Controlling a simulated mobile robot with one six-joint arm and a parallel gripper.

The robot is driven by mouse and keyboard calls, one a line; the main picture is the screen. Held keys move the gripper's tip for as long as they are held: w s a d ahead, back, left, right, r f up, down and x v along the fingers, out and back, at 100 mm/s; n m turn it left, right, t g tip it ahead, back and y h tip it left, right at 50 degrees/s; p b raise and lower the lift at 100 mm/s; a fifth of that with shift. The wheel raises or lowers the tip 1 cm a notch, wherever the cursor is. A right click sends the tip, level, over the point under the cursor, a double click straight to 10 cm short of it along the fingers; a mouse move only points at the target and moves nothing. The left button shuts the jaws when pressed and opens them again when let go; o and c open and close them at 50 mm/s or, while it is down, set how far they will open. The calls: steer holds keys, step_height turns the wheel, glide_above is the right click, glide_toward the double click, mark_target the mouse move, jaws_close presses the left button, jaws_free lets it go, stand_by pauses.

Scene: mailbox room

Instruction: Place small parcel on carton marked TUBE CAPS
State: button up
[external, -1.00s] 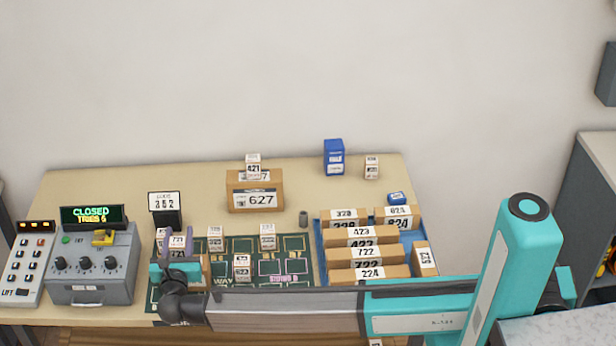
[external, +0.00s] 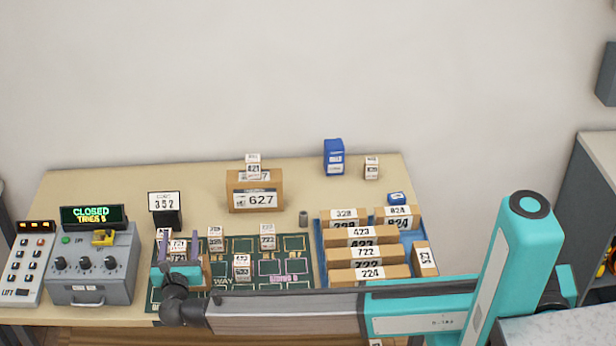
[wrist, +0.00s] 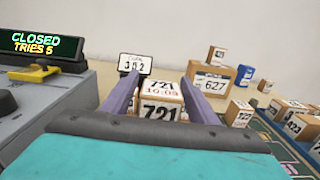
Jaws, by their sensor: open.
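My gripper (external: 180,236) is open at the left end of the dark green mat. In the wrist view its purple fingers (wrist: 160,88) reach forward on either side of a small white-and-brown parcel (wrist: 160,105) marked 721, which also shows in the external view (external: 177,245). I cannot tell whether the fingers touch it. A brown carton (external: 268,186) marked 627 stands at the back, with a small parcel (external: 253,164) on top. No TUBE CAPS lettering is readable, so I cannot tell which carton bears it.
A grey control box (external: 92,275) with a CLOSED display stands left of my gripper. A small number sign (external: 164,203) is behind it. Other small parcels stand on the mat (external: 225,295). A blue tray (external: 318,245) of cartons is at right. Bare table lies left of the 627 carton.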

steer(key=shift+r, duration=0.2)
steer(key=shift+s+f+b, duration=0.15)
steer(key=shift+s+b, duration=0.15)
steer(key=shift+s, duration=0.35)
steer(key=s+b, duration=0.3)
steer(key=s, duration=0.7)
steer(key=shift+s+b, duration=0.35)
